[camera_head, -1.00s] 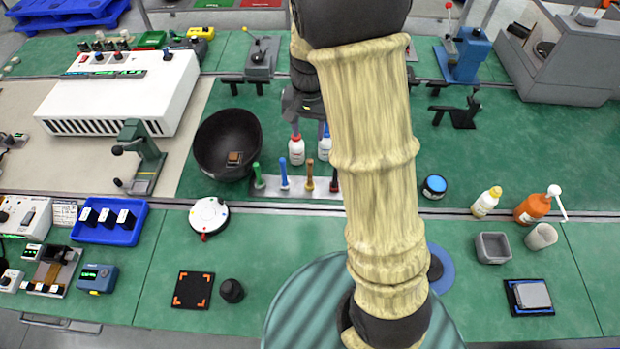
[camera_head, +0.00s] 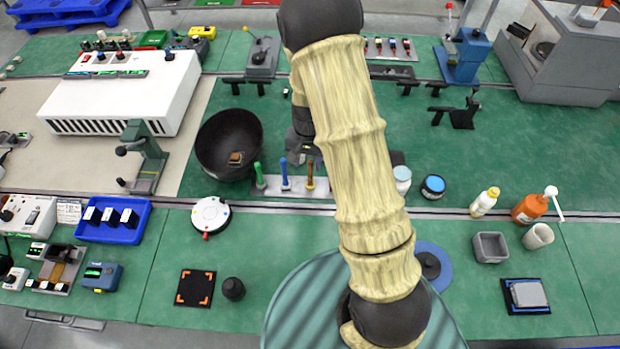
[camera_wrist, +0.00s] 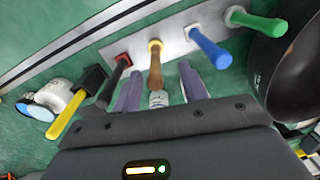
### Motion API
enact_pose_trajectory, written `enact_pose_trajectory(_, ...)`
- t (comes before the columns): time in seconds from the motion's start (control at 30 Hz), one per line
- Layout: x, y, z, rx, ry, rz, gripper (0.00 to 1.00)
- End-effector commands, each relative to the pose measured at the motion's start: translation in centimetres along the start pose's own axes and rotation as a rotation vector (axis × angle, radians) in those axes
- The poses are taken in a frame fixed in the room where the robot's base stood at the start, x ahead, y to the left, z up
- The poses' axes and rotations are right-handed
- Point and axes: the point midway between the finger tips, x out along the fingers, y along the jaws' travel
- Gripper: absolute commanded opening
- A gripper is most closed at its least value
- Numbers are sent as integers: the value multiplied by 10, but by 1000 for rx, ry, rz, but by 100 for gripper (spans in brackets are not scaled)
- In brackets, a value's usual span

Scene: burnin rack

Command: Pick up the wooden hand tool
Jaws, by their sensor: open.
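The wooden hand tool (camera_wrist: 155,65) has a brown handle and a yellowish collar, and stands in a light metal rack (camera_wrist: 128,42). In the head view the brown tool (camera_head: 310,167) is in the rack (camera_head: 271,184), close beside my arm. My gripper (camera_wrist: 160,88) is open and empty. In the wrist view its two purple-grey fingers appear on either side of the wooden handle's end. I cannot tell how far apart in depth they are. In the head view my arm hides much of the gripper.
Blue (camera_wrist: 209,48) and green (camera_wrist: 258,22) tools stand on one side of the wooden one, a dark red-tipped tool (camera_wrist: 115,80) on the other. A yellow-handled hammer (camera_wrist: 78,100) is beyond that. A black bowl (camera_head: 215,150) stands left of the rack.

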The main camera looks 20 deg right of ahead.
Motion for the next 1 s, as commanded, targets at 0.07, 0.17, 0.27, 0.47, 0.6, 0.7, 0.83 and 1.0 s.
enact_pose_trajectory(0.07,0,0,0,1,0,0,43)
enact_pose_trajectory(0.17,0,1,0,2,0,0,43)
enact_pose_trajectory(0.27,1,1,0,2,0,0,43)
enact_pose_trajectory(0.47,17,5,-1,1,-3,2,43)
enact_pose_trajectory(0.6,35,7,-2,1,-3,2,43)
enact_pose_trajectory(0.7,46,6,-2,-1,-2,0,43)
enact_pose_trajectory(0.83,52,6,-2,0,0,-1,43)
enact_pose_trajectory(1.0,52,6,-2,0,1,-1,43)
